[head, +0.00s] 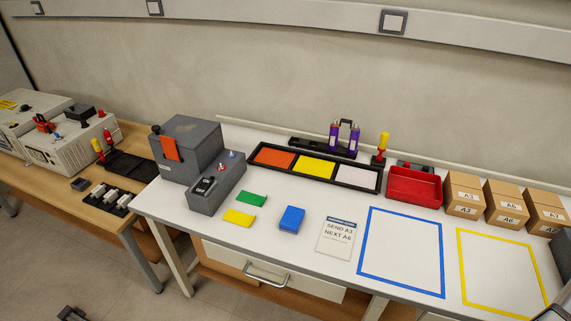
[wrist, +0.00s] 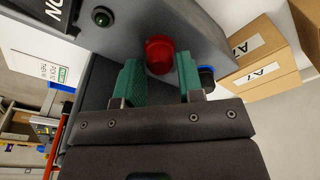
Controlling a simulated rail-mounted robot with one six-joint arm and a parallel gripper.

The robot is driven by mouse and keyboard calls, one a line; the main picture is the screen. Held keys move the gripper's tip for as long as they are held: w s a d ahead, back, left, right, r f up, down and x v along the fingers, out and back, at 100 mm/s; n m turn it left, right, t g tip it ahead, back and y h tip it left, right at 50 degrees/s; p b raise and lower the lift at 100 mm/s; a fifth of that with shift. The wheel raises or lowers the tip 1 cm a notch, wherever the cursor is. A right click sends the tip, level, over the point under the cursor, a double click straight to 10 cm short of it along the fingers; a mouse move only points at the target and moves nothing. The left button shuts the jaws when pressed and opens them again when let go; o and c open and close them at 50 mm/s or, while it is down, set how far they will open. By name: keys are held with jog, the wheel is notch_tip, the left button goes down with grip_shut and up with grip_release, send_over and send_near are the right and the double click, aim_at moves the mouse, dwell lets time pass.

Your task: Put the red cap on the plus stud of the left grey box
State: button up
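In the wrist view a round red cap (wrist: 160,54) sits on the face of a grey box (wrist: 122,32). My gripper (wrist: 162,68) has its two green-padded fingers apart, one on each side of the cap's near edge; I see no clear grip on it. The gripper is not visible there.
In the head view a larger grey case (head: 186,148) stands behind the left box.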

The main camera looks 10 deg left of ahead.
jog(key=c, duration=0.3)
notch_tip(320, 180, up, 5)
jog(key=p, duration=0.5)
jog(key=shift+r, duration=0.1)
jog(key=shift+c, duration=0.2)
